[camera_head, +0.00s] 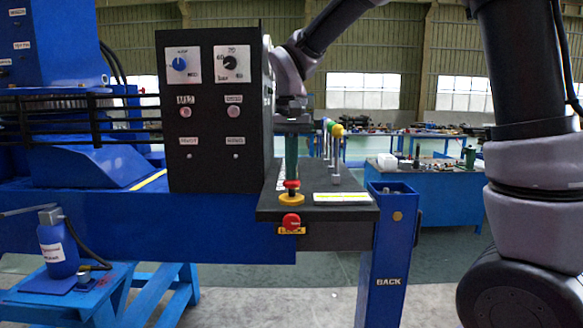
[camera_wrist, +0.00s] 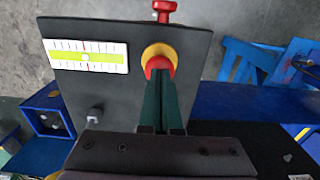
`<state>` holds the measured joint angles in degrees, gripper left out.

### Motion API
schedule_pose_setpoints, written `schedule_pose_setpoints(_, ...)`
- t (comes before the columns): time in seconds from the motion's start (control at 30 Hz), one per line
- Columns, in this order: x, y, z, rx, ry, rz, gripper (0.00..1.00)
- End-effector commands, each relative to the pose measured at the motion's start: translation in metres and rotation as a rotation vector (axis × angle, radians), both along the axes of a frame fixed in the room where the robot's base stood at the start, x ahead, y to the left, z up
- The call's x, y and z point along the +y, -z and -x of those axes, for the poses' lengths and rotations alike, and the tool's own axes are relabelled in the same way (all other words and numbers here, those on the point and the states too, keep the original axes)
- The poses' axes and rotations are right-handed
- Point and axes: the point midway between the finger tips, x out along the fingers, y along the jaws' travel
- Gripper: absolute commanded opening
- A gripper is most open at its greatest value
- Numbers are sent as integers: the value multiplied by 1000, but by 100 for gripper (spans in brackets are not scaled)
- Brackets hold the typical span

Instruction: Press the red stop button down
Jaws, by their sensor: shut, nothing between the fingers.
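The red stop button (camera_head: 291,184) sits on a yellow round base (camera_head: 291,199) on top of the dark console ledge. It also shows in the wrist view (camera_wrist: 158,64), partly covered by my fingers. My gripper (camera_head: 291,176) points straight down with its green fingers closed together and empty. In the wrist view the fingertips (camera_wrist: 157,76) overlap the near part of the button. In the head view the tips are right over the button; whether they touch it I cannot tell.
A second red knob (camera_head: 291,221) projects from the ledge's front. Several ball-topped levers (camera_head: 337,150) stand behind right, near a yellow-and-white gauge plate (camera_head: 342,198). The black control panel (camera_head: 213,110) rises close at left. A blue post (camera_head: 388,250) stands at right.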

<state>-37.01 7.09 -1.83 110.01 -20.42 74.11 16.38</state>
Motion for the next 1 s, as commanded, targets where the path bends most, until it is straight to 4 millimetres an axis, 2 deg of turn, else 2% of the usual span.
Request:
schedule_pose_setpoints(0.27,0,0,0,0,0,0,0)
schedule_pose_setpoints(0.5,-1,20,0,1,0,1,0)
schedule_pose_setpoints(0.77,0,22,1,3,-1,3,0)
schedule_pose_setpoints(0.87,-1,20,1,4,-1,3,0)
schedule_pose_setpoints(1.0,-3,4,1,0,2,0,0)
